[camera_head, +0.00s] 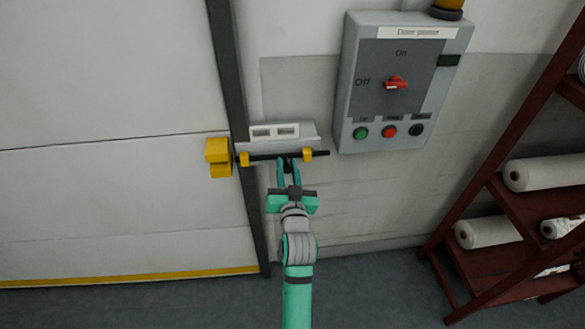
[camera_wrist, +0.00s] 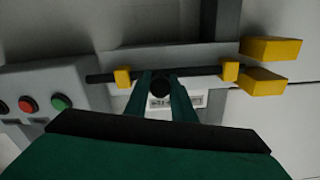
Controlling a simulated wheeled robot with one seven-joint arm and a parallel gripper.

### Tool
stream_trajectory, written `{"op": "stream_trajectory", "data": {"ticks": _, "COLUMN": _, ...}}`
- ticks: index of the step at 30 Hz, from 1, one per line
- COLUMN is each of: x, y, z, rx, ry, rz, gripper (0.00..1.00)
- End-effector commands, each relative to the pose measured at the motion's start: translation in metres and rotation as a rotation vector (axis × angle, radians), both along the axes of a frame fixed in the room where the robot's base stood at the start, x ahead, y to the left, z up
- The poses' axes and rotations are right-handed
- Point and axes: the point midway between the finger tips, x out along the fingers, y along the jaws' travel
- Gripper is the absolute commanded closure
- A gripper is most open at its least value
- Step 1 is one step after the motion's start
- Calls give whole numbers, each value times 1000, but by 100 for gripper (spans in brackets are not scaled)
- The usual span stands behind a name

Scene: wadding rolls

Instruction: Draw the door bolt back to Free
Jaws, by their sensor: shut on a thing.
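The door bolt (camera_head: 317,153) is a thin black rod running sideways through yellow guides on a grey plate (camera_head: 306,142) beside the door. It also shows in the wrist view (camera_wrist: 103,78). Its left end lies near the dark door frame, by a yellow keeper (camera_head: 218,157) on the door; whether the end is inside the keeper is hard to tell. My gripper (camera_head: 289,163) is below the rod, its teal fingers closed around the bolt's round black knob (camera_wrist: 161,87). Two small label windows (camera_head: 274,131) sit on the plate; their text is unreadable.
A grey "Door power" box (camera_head: 355,118) with a red switch (camera_head: 396,83) and several buttons hangs right of the bolt. The large pale door (camera_head: 110,100) fills the left. A dark red rack (camera_head: 495,185) with white rolls stands at right. Wall below the bolt is clear.

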Motion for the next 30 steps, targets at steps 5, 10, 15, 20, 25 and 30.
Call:
{"op": "stream_trajectory", "data": {"ticks": 5, "x": 1, "y": 0, "z": 1, "rx": 0, "ry": -2, "rz": 3, "gripper": 100}}
{"op": "stream_trajectory", "data": {"ticks": 10, "x": 1, "y": -1, "z": 1, "rx": -1, "ry": -2, "rz": 1, "gripper": 100}}
{"op": "stream_trajectory", "data": {"ticks": 15, "x": 1, "y": -1, "z": 1, "rx": -1, "ry": -2, "rz": 1, "gripper": 58}}
{"op": "stream_trajectory", "data": {"ticks": 20, "x": 0, "y": 1, "z": 0, "rx": 0, "ry": -1, "rz": 4, "gripper": 58}}
{"op": "stream_trajectory", "data": {"ticks": 25, "x": -4, "y": 0, "z": 0, "rx": 0, "ry": -1, "rz": 3, "gripper": 58}}
{"op": "stream_trajectory", "data": {"ticks": 30, "x": -26, "y": -3, "z": -1, "rx": 1, "ry": 0, "rz": 3, "gripper": 58}}
